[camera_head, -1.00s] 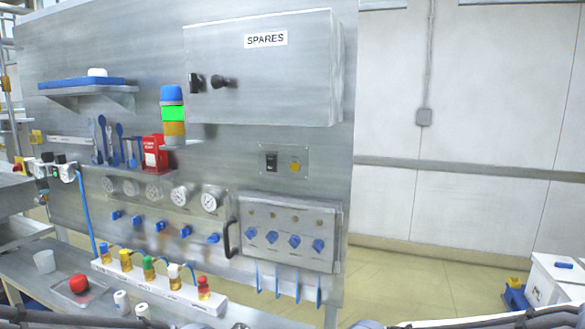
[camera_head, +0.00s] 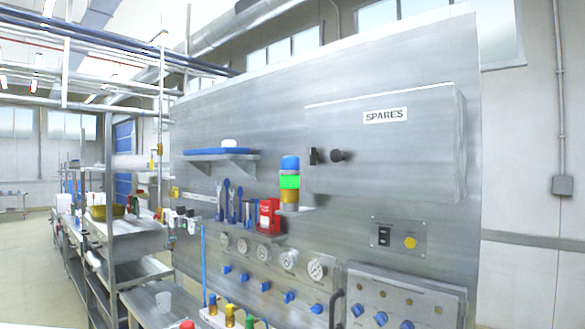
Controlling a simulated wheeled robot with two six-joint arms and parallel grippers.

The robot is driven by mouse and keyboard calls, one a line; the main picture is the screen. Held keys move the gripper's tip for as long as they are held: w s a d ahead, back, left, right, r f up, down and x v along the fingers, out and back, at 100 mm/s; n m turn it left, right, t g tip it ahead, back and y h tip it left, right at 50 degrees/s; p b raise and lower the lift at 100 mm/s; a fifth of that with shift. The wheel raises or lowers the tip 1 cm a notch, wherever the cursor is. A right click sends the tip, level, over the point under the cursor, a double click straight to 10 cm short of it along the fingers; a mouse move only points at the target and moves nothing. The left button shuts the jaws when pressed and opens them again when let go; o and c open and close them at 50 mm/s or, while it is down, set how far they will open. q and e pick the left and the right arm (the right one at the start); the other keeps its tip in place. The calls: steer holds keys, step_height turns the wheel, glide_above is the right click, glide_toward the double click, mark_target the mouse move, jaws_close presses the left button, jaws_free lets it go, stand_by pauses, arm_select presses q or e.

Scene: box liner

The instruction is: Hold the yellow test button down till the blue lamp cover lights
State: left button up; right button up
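The yellow test button (camera_head: 410,242) sits on a small metal plate (camera_head: 398,236) on the grey panel, right of a black switch (camera_head: 384,236). It stands apart from anything of mine. The stack lamp (camera_head: 289,181) stands on a small bracket left of the SPARES cabinet. Its blue cover (camera_head: 290,162) on top looks unlit, its green middle section glows brightly, and its amber section (camera_head: 289,196) at the bottom looks dull. Neither of my grippers is in view.
The SPARES cabinet (camera_head: 385,143) juts out above the button. A shelf (camera_head: 222,161), tools, a red box (camera_head: 269,215), gauges (camera_head: 288,259) and blue valve handles (camera_head: 289,297) are on the panel. A control box (camera_head: 395,300) sits below the button. Racks and floor lie left.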

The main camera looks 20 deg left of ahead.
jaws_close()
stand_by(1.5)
